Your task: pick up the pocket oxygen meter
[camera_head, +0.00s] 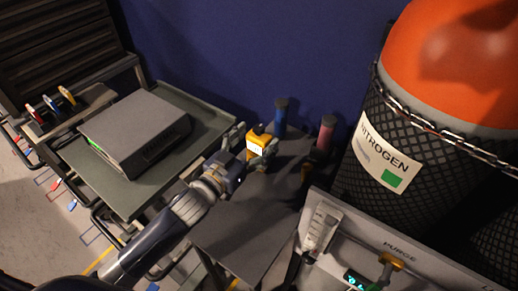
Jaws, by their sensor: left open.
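The pocket oxygen meter appears to be the small yellow device (259,141) with a pale face, on or just above the dark narrow table (240,215) in the middle. My left gripper (254,147) is open, with one finger to the left of the yellow device and the other to its right. I cannot tell whether the fingers touch it. The gripper hides part of its lower side. My right gripper does not show.
A blue-bodied cylinder (281,118) and a red one (325,135) stand behind the meter. A grey box (135,130) sits on the cart (205,105) at left. A large netted nitrogen tank (450,70) and a purge panel (400,240) crowd the right.

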